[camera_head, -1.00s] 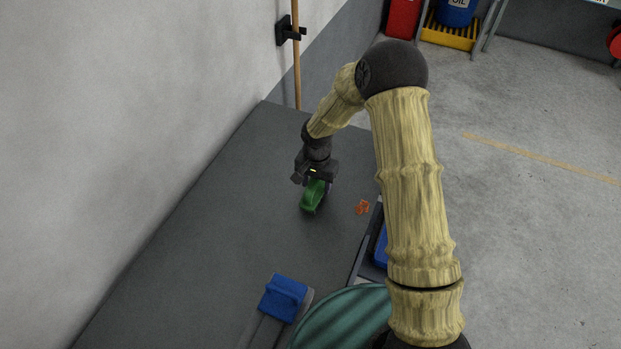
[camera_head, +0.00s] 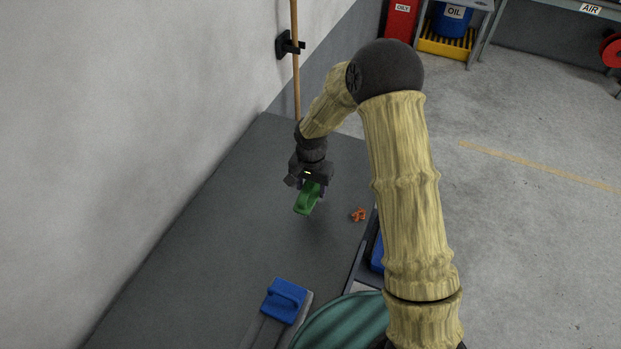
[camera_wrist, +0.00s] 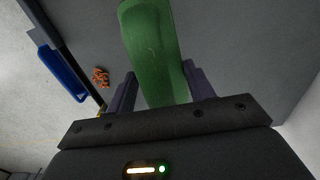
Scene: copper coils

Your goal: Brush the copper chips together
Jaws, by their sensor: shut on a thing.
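Orange copper chips (camera_head: 359,215) lie in a small heap on the dark grey bench top (camera_head: 235,215), near its right edge. They also show in the wrist view (camera_wrist: 101,77), left of the gripper. My gripper (camera_head: 311,183) is shut on a green brush (camera_head: 306,199), which hangs below the fingers, left of the chips and apart from them. In the wrist view the green body (camera_wrist: 152,50) sits between the two dark fingers. The brush's bristles are hidden, and I cannot tell whether it touches the bench.
A blue-handled tool (camera_head: 284,300) lies at the near end of the bench, beside a teal round thing (camera_head: 345,322). A blue object (camera_head: 377,252) sits at the bench's right edge. A wall with a wooden pole (camera_head: 296,65) bounds the left. The middle of the bench is clear.

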